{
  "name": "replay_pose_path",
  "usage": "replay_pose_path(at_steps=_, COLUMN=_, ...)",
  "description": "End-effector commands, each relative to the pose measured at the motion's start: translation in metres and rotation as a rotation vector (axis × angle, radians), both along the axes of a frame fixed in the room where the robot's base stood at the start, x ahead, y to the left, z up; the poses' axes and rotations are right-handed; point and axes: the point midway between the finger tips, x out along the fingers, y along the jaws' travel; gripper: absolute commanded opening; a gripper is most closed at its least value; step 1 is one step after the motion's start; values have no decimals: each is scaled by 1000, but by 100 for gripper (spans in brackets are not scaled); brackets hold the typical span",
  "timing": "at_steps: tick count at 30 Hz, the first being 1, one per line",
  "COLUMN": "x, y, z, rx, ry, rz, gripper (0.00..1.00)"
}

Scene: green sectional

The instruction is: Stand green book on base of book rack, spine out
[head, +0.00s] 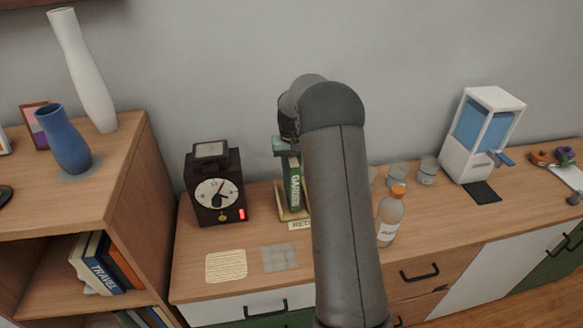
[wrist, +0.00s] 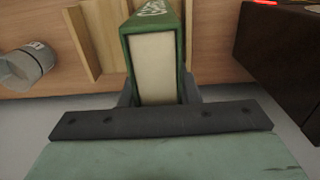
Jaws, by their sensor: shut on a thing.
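The green book (head: 294,183) is upright in the head view, its lettered spine facing out toward the room. The wooden book rack (head: 281,211) is at its foot, partly hidden by my arm. My gripper (head: 283,148) is behind the book's upper part and is shut on it. In the wrist view, my gripper (wrist: 157,96) has a finger on each side of the green book (wrist: 154,62), with its pale page block facing the camera. The rack (wrist: 96,42) shows to the left of the book there. I cannot tell whether the book's bottom touches the rack base.
A dark clock (head: 216,187) stands left of the rack. A bottle (head: 390,214) and glass jars (head: 427,171) stand to the right. A label card (head: 299,225) lies before the rack, with a woven mat (head: 226,265) and a grey square (head: 279,258) nearer the front edge.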

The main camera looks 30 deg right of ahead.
Motion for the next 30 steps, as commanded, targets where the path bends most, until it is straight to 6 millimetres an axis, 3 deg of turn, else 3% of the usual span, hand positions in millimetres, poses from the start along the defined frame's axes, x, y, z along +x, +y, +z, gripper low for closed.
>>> replay_pose_path(at_steps=4, x=0, y=0, z=-15, rx=0, ry=0, rz=0, gripper=0)
replay_pose_path(at_steps=15, x=0, y=0, z=-21, rx=0, ry=-1, rz=0, gripper=0)
replay_pose_path(at_steps=16, x=-1, y=0, z=-20, rx=0, ry=0, rz=0, gripper=37)
replay_pose_path(at_steps=18, x=-1, y=0, z=-20, rx=0, ry=1, rz=0, gripper=51)
replay_pose_path(at_steps=30, x=0, y=0, z=-10, rx=0, ry=-2, rz=0, gripper=51)
